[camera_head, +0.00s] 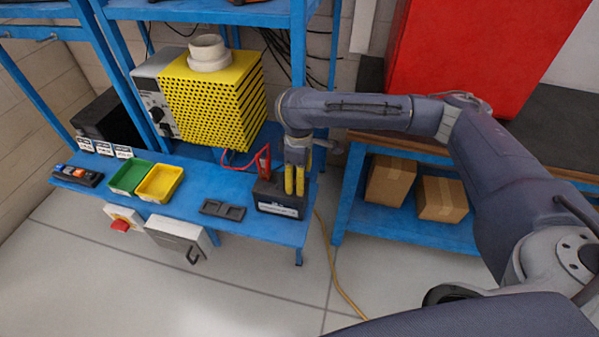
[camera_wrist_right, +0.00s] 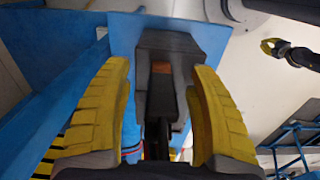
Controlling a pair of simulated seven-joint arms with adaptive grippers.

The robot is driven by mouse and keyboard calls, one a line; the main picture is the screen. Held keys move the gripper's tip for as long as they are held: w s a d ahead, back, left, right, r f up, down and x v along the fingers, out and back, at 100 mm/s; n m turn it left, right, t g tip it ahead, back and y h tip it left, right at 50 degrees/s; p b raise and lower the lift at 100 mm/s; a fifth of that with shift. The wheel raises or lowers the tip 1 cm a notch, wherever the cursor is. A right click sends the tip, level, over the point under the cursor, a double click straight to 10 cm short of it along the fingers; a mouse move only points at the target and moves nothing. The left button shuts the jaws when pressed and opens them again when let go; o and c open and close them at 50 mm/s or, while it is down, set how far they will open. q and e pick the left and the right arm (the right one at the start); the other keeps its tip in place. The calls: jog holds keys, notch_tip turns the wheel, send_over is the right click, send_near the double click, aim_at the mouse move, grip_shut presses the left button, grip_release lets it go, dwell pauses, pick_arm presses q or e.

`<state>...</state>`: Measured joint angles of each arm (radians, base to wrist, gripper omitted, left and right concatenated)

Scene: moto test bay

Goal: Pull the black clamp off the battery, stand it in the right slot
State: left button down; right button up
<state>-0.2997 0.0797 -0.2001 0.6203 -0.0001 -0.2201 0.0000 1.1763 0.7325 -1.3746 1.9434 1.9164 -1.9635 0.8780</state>
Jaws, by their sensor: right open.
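The black battery (camera_head: 278,206) with a pale label stands at the right end of the blue bench. A red clamp (camera_head: 263,160) with a red cable is on it. My right gripper (camera_head: 294,193) points down over the battery, its yellow fingers apart. In the right wrist view the fingers flank a narrow black part (camera_wrist_right: 160,100), apparently the black clamp, with a gap each side. The gripper hides this clamp in the head view. The dark two-slot holder (camera_head: 222,209) lies left of the battery. My left gripper (camera_wrist_right: 272,47) shows small, apparently open, in the right wrist view only.
Left of the holder are a yellow bin (camera_head: 159,183), a green bin (camera_head: 130,177) and a dark handheld device (camera_head: 77,176). A yellow perforated machine (camera_head: 212,100) stands behind. Cardboard boxes (camera_head: 390,180) sit on the right shelf. A blue post rises close behind the battery.

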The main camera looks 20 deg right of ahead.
dwell(0.4)
grip_shut()
dwell(0.4)
jog(key=shift+r, duration=0.2)
jog(key=shift+r, duration=2.8)
jog(key=shift+r, duration=0.15)
jog(key=shift+r, duration=2.35)
